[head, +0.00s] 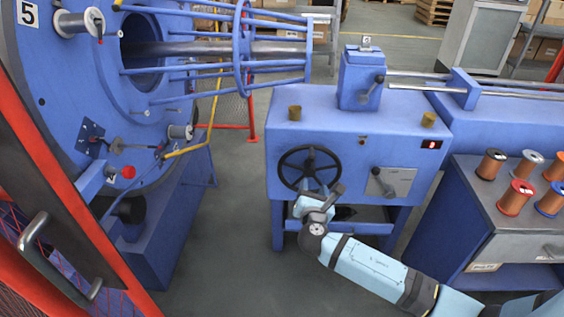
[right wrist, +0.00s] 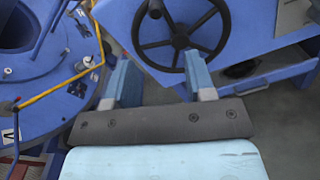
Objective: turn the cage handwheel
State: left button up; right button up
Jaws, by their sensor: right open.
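The handwheel (head: 311,164) is black, with spokes and a small knob, on the front of the blue machine cabinet. It also shows at the top of the right wrist view (right wrist: 181,42). My right gripper (head: 317,187) is at the wheel's lower rim, coming from below. In the right wrist view its two light-blue fingers (right wrist: 162,65) are apart, with the lower part of the wheel showing between and beyond them. I cannot tell whether either finger touches the rim. My left gripper is not in view.
The blue cabinet (head: 355,125) also carries a lever plate (head: 390,183) right of the wheel. A large blue disc with a rod cage (head: 240,45) stands at left. A red-framed door (head: 60,180) is at near left. A bench (head: 500,220) with several spools stands at right.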

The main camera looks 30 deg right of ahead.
aim_at(312, 160)
jog(key=b+x, duration=0.1)
jog(key=x, duration=0.3)
jog(key=b+x, duration=0.1)
jog(key=x, duration=0.3)
jog(key=r+x, duration=0.1)
jog(key=x, duration=0.4)
jog(key=shift+w+b, duration=0.2)
jog(key=shift+b, duration=0.2)
jog(key=shift+w+d, duration=0.25)
jog(key=shift+w, duration=0.2)
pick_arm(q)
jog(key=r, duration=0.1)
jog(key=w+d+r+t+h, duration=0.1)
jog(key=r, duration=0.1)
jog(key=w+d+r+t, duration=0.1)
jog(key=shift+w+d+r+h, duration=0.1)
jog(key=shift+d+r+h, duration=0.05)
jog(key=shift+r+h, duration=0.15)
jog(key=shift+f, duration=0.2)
pick_arm(e)
grip_shut()
